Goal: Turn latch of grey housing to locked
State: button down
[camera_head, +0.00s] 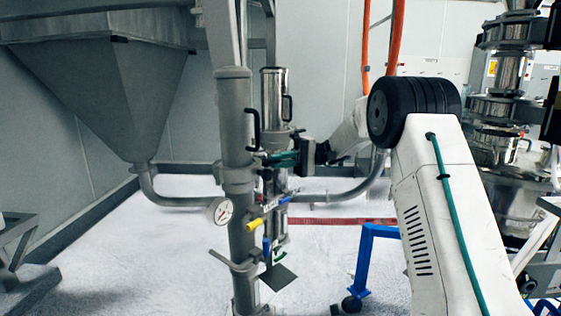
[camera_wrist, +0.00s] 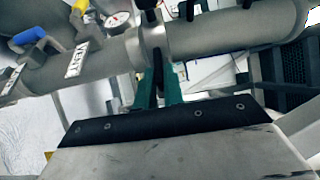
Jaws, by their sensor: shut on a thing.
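The grey housing (camera_head: 273,95) stands upright left of centre in the head view, beside a thicker grey column. In the wrist view a grey pipe-like body with a collar (camera_wrist: 154,45) crosses the upper part of the picture. My gripper (camera_head: 272,159) reaches in from the right, with green fingers at the housing's middle height. In the wrist view my gripper (camera_wrist: 158,82) is shut on a thin dark part just below the collar, seemingly the latch (camera_wrist: 158,62). The fingers hide most of it, and its exact angle cannot be told.
A pressure gauge (camera_head: 220,210), a yellow lever (camera_head: 256,223) and blue levers sit on the pipework below my gripper. The grey column (camera_head: 235,120) stands close on the left. A blue stand (camera_head: 365,260) is at lower right. The floor at left is clear.

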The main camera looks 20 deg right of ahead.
jog(key=c, duration=1.5)
grip_release()
